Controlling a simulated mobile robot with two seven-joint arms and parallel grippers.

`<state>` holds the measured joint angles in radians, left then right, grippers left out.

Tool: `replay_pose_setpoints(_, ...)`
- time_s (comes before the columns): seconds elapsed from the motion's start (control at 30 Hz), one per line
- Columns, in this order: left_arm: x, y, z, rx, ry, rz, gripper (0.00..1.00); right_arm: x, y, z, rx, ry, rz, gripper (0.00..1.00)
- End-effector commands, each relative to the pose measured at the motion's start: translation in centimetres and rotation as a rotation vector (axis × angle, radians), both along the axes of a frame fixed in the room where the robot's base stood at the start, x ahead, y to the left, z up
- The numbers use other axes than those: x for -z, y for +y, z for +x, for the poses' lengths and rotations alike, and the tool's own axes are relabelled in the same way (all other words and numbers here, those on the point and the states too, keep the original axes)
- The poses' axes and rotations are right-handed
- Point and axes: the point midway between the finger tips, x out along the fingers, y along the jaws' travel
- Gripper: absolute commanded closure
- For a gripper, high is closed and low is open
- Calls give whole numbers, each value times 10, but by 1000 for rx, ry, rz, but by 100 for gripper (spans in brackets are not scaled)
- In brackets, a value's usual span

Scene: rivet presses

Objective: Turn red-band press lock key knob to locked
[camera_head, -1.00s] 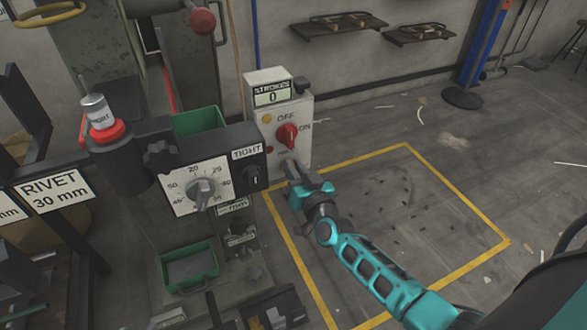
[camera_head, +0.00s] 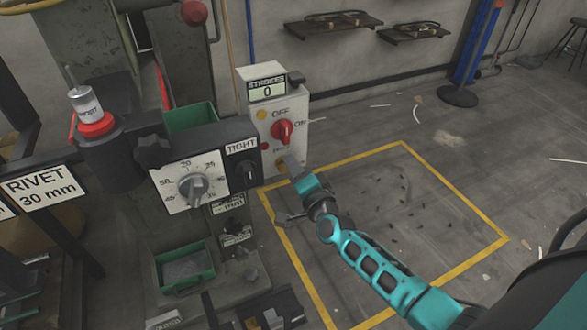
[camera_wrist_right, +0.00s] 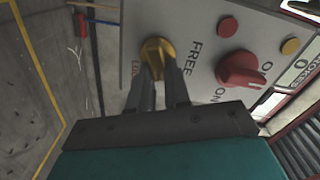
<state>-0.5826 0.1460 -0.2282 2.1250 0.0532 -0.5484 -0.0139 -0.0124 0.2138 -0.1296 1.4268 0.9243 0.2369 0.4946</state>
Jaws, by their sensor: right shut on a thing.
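The yellow lock key knob (camera_wrist_right: 155,54) is on the lower part of the pale control box (camera_head: 296,102). In the right wrist view it sits between the dark fingertips of my right gripper (camera_wrist_right: 161,72), which is shut on it. "FREE" is printed beside the knob, and the label on its other side is mostly hidden by a finger. I cannot tell exactly which label the knob points to. In the head view my right gripper (camera_head: 288,166) reaches the box's lower front and partly covers the knob. My left gripper is not in view.
A red OFF/ON knob (camera_head: 283,131) sits just above on the same box. Left of it are a dial (camera_head: 193,187) and the black TIGHT knob (camera_head: 246,173). A green bin (camera_head: 184,267) is below. The yellow-outlined floor area (camera_head: 400,235) is mostly clear.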

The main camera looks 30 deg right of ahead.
Motion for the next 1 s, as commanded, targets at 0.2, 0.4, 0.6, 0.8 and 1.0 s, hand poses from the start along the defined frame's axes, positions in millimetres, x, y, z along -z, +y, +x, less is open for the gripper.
replay_pose_setpoints(0.2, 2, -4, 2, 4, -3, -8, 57, 5, -1, -1, 0, -9, 177, 100)
replay_pose_setpoints(0.4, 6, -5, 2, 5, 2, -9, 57, 6, -1, -1, 0, -15, 295, 100)
replay_pose_setpoints(0.6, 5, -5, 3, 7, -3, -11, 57, 7, -1, 0, -1, -18, 365, 100)
replay_pose_setpoints(0.8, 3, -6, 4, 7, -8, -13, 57, 7, -1, 0, 0, -20, 393, 100)
replay_pose_setpoints(1.0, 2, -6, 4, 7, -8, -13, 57, 7, -1, 0, 0, -21, 398, 100)
